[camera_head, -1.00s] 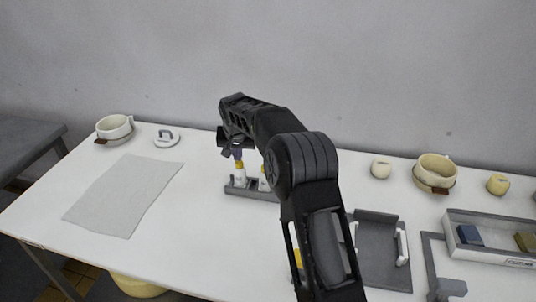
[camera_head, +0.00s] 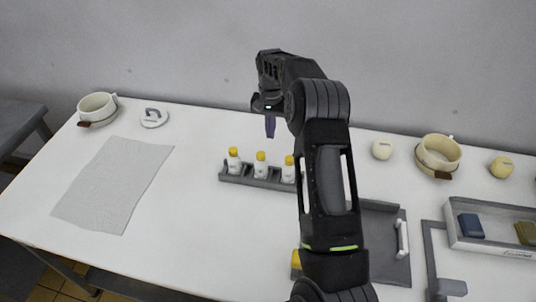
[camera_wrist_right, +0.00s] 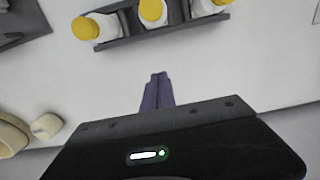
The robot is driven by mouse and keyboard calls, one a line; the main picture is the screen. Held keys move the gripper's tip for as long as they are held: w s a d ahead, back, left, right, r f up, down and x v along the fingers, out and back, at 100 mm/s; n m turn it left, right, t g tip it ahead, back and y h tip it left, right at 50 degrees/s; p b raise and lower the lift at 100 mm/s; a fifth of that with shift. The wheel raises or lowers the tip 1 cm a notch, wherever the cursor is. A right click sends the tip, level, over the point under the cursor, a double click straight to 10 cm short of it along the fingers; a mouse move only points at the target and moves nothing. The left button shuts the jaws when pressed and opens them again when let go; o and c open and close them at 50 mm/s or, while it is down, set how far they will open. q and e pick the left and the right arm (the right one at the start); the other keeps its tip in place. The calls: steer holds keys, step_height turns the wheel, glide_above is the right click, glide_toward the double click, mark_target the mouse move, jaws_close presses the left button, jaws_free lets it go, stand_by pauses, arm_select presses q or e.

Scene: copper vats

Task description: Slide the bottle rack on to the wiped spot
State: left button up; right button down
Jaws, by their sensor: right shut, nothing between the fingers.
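The bottle rack (camera_head: 266,184) is a dark grey tray on the white table, holding three white bottles with yellow caps, among them the left bottle (camera_head: 233,161). Its right end is partly hidden by my right arm. The rack also shows at the top of the right wrist view (camera_wrist_right: 126,38). My right gripper (camera_head: 270,128) is shut and empty, raised behind the rack and apart from it. Its purple fingertips show together in the right wrist view (camera_wrist_right: 157,92). A pale grey rectangle (camera_head: 113,185) lies on the table left of the rack; I cannot tell whether it is the wiped spot. My left gripper is out of view.
A cream pot (camera_head: 97,108) and a round lid (camera_head: 154,117) stand at the back left. At right are a grey tray (camera_head: 385,262), a second pot (camera_head: 438,155) and a box with blocks (camera_head: 490,240). The table between rectangle and rack is clear.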

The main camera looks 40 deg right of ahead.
mark_target(270, 159)
step_height(270, 159, down, 11)
steer(key=b, duration=0.6)
steer(key=shift+r, duration=0.15)
steer(key=shift+s+a+r, duration=0.25)
steer(key=shift+s+a, duration=0.2)
steer(key=shift+a, duration=0.15)
steer(key=shift+s+a+r, duration=0.2)
steer(key=shift+s+a, duration=0.25)
steer(key=shift+a, duration=0.15)
steer(key=shift+s+a+f, duration=0.1)
steer(key=shift+s+a, duration=0.2)
steer(key=shift+a, duration=0.05)
